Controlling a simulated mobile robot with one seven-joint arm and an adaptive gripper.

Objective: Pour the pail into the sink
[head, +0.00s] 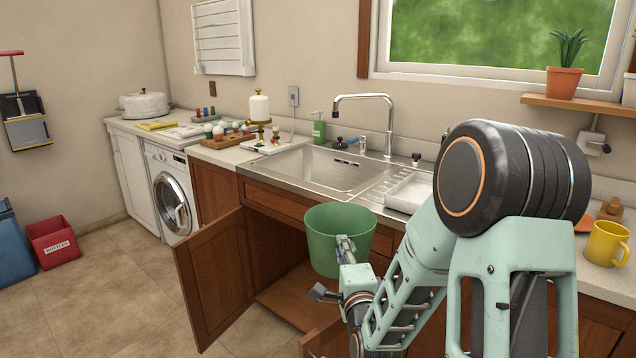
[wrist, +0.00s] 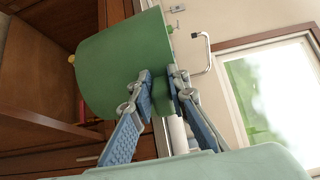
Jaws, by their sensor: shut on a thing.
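The green pail (head: 322,244) hangs upright in the head view, in front of the open cabinet below the counter. My gripper (head: 345,246) is shut on the pail's near wall. The wrist view also shows the pail (wrist: 110,62), with the fingers of my gripper (wrist: 162,85) closed on either side of its wall. The inside of the pail is mostly out of sight, so I cannot tell what it holds. The steel sink (head: 325,168) is set in the counter behind and above the pail, with a chrome faucet (head: 388,120) at its back.
An open cabinet door (head: 217,272) stands out left of the pail. A white tray (head: 409,192) sits on the drainboard right of the basin. A soap bottle (head: 319,127) stands behind the sink. A yellow mug (head: 607,243) stands at the counter's right.

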